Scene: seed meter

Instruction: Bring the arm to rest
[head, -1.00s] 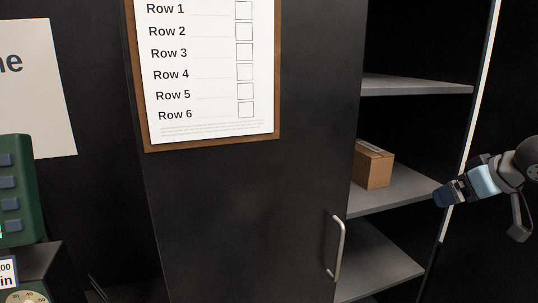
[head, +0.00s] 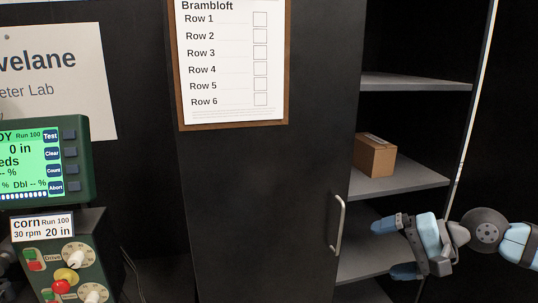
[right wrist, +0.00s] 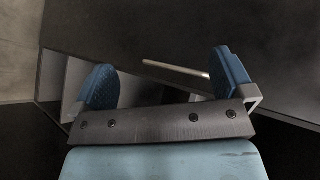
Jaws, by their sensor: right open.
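My right gripper (head: 394,248) is in front of the open shelves at the lower right of the head view. Its two blue fingers are spread apart, pointing left toward the cabinet door, with nothing between them. In the right wrist view the gripper (right wrist: 165,77) also shows open and empty. The door's metal handle (head: 340,226) is left of the fingers, apart from them in the head view. The handle bar (right wrist: 175,68) shows beyond the fingers in the wrist view, passing behind the right finger.
The dark cabinet door (head: 260,210) carries a clipboard (head: 233,119) with a row list. A cardboard box (head: 375,157) sits on the middle shelf (head: 420,181). A green monitor (head: 82,150) and a control box (head: 90,258) with knobs stand at the left.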

